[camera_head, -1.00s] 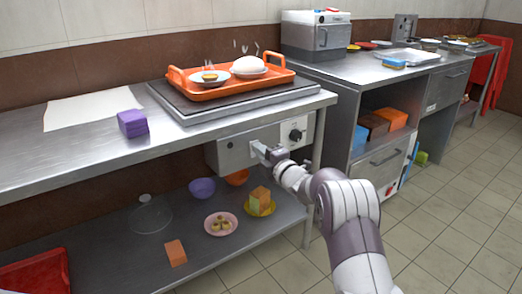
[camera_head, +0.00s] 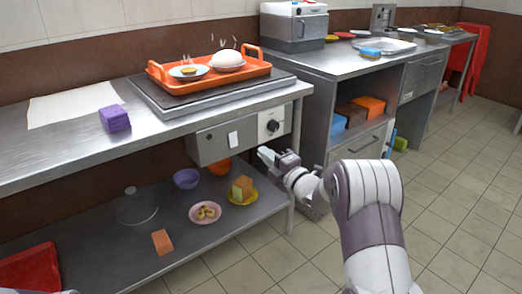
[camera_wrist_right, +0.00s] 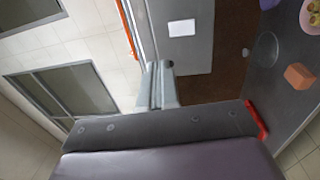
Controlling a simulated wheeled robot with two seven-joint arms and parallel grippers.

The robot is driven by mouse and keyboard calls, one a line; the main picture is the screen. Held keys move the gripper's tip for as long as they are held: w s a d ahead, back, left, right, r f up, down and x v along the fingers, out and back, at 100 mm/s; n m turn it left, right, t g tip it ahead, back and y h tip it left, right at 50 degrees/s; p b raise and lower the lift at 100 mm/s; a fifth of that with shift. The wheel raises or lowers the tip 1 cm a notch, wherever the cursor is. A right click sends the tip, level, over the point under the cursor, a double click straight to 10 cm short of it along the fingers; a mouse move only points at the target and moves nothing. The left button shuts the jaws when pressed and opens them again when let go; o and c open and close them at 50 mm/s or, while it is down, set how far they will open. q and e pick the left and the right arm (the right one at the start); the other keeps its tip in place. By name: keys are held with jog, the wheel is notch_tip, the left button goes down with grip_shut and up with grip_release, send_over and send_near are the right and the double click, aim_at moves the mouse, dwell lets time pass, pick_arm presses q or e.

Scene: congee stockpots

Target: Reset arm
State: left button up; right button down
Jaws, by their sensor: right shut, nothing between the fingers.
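My right gripper (camera_head: 265,153) is in front of the steel control box (camera_head: 212,143) under the worktop, apart from it, below and left of the black knob (camera_head: 272,126). Its fingers are shut with nothing between them. They also show in the right wrist view (camera_wrist_right: 160,72), with the box front and its white label (camera_wrist_right: 181,28) beyond them. My left gripper does not show in either view.
An orange tray (camera_head: 190,84) with plates and food stands on the griddle above. The lower shelf (camera_head: 100,257) holds bowls, a glass lid (camera_head: 137,207) and blocks. A steel cabinet (camera_head: 318,95) stands to the right. The tiled floor (camera_head: 450,190) at right is open.

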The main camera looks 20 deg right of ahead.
dwell(0.4)
jog(key=s+d+f+m+g+h, duration=0.3)
jog(key=f+m, duration=0.3)
jog(key=f, duration=0.1)
jog(key=s+d+f+m+g+h, duration=0.2)
jog(key=s+f+m+g+h, duration=0.15)
jog(key=f+m, duration=0.3)
jog(key=s+a+m+g+p, duration=0.1)
jog(key=s+a+m+g, duration=0.25)
jog(key=s, duration=0.65)
jog(key=s+a+m+g+p, duration=0.1)
jog(key=s+a+m+g, duration=0.25)
jog(key=s, duration=0.55)
jog(key=s+a+m+g, duration=0.2)
jog(key=s+m+g, duration=0.15)
jog(key=s, duration=0.65)
notch_tip(320, 180, up, 39)
jog(key=a+n+p, duration=0.1)
jog(key=p, duration=3.7)
jog(key=shift+w+a+t, duration=0.25)
jog(key=shift+a+t, duration=0.05)
